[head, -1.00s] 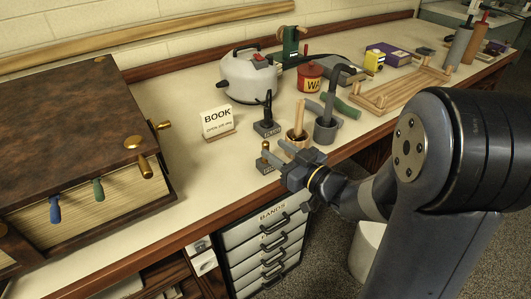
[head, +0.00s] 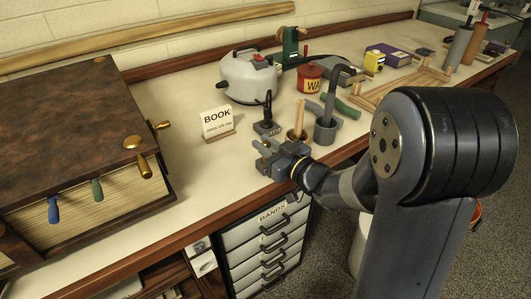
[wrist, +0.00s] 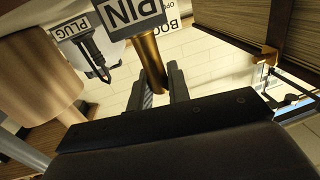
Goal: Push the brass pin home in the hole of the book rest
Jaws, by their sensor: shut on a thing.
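The brass pin (wrist: 150,57) stands upright in a small grey block (wrist: 130,20) labelled PIN, which appears upside down in the wrist view. My gripper (wrist: 161,85) is shut on the pin, with one finger on each side. In the head view my gripper (head: 261,155) is low over the bench's front part, and its jaws hide most of the block and pin. A wooden frame with upright pegs (head: 385,98), possibly the book rest, lies further right on the bench. I cannot make out its hole.
A grey stand with a black plug (head: 267,127) is just behind my gripper. A BOOK sign (head: 217,122) and a large marbled box (head: 75,110) are left. Bench is clear between them.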

